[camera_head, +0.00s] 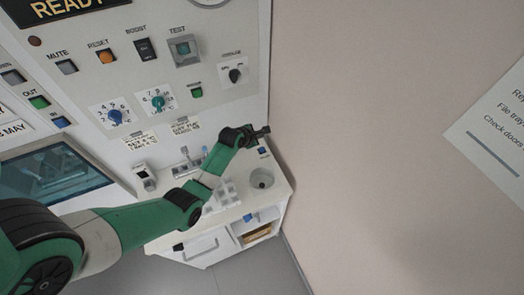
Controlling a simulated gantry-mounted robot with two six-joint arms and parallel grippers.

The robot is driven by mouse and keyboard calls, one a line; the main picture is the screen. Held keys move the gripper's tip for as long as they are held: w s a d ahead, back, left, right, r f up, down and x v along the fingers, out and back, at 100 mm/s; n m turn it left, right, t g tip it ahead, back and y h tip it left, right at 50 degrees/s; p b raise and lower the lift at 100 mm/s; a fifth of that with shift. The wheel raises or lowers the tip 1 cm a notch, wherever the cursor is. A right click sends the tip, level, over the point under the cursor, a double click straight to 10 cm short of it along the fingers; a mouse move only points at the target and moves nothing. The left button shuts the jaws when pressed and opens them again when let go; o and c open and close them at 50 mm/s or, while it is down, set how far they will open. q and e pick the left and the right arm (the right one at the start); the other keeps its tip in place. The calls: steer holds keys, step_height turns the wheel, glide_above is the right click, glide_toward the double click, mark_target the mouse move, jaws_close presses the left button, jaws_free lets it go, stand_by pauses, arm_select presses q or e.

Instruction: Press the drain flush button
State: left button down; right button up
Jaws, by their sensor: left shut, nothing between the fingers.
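My left gripper (264,131) is shut and empty. It reaches in at the end of the green arm, over the back right corner of the white bench. Just below it in the picture, a small blue button (262,150) shows at the bench's back edge, with a small dark label by it too small to read. The fingertips appear apart from the button, though their height above it is hard to tell. A round grey drain cup (262,178) is set in the bench top below the button. My right gripper is out of view.
A control panel (140,80) with knobs and coloured buttons rises behind the bench at upper left. A pale rack (222,196) and a white device (145,178) stand on the bench.

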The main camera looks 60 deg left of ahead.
arm_select(q)
steer(key=b, duration=0.5)
glide_above(260, 151)
step_height(260, 151, down, 6)
steer(key=shift+r, duration=0.1)
steer(key=shift+f, duration=0.65)
steer(key=shift+f+b, duration=0.1)
steer(key=shift+b, duration=0.25)
stand_by(0.6)
steer(key=shift+f, duration=0.3)
steer(key=shift+f+b, duration=0.45)
steer(key=shift+b, duration=0.05)
stand_by(0.6)
steer(key=shift+r+p, duration=0.9)
